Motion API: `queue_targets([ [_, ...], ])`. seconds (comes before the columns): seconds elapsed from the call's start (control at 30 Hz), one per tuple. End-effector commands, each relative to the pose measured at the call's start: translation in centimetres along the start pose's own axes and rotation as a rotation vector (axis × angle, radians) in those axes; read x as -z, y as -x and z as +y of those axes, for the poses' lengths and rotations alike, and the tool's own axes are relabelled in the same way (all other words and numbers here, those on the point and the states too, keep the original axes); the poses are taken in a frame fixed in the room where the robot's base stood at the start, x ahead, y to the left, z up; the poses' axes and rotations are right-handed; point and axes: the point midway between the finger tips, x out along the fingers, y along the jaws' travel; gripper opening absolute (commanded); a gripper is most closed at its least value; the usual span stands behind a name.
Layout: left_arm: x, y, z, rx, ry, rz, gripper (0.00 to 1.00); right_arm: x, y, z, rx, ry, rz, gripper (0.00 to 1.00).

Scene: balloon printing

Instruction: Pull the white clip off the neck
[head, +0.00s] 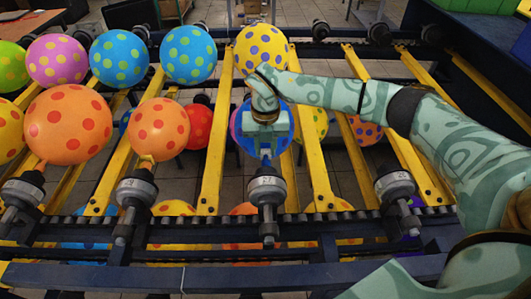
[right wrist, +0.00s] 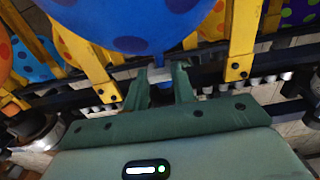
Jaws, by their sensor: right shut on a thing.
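A blue balloon (head: 284,138) with purple and red patches stands behind my right gripper (head: 265,150), its neck running down towards a metal nozzle (head: 267,190). In the right wrist view the balloon's blue underside (right wrist: 125,28) fills the top. The right gripper's two green fingers (right wrist: 161,80) are closed around a small whitish piece, the white clip (right wrist: 158,73), just below the balloon. The fingers hide much of the clip and neck, so I cannot tell how firmly the clip sits on the neck. My left gripper is out of view.
Other nozzles stand in the same row, one under an orange dotted balloon (head: 158,129) on the left and a bare one (head: 395,188) on the right. A yellow dotted balloon (head: 261,47) is just behind. Yellow bars (head: 217,140) run between the balloons, above a dark blue frame.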

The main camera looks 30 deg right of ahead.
Motion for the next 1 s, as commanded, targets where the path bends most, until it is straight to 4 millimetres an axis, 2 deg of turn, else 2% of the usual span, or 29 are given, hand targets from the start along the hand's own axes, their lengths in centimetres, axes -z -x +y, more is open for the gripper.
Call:
queue_targets([
  [0.03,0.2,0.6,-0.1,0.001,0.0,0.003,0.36,0.0,0.8,0.0,-0.001,0.0,-0.002,0.08],
  [1.0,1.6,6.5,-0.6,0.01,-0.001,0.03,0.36,0.0,7.7,0.0,0.001,-0.001,-0.001,0.08],
])
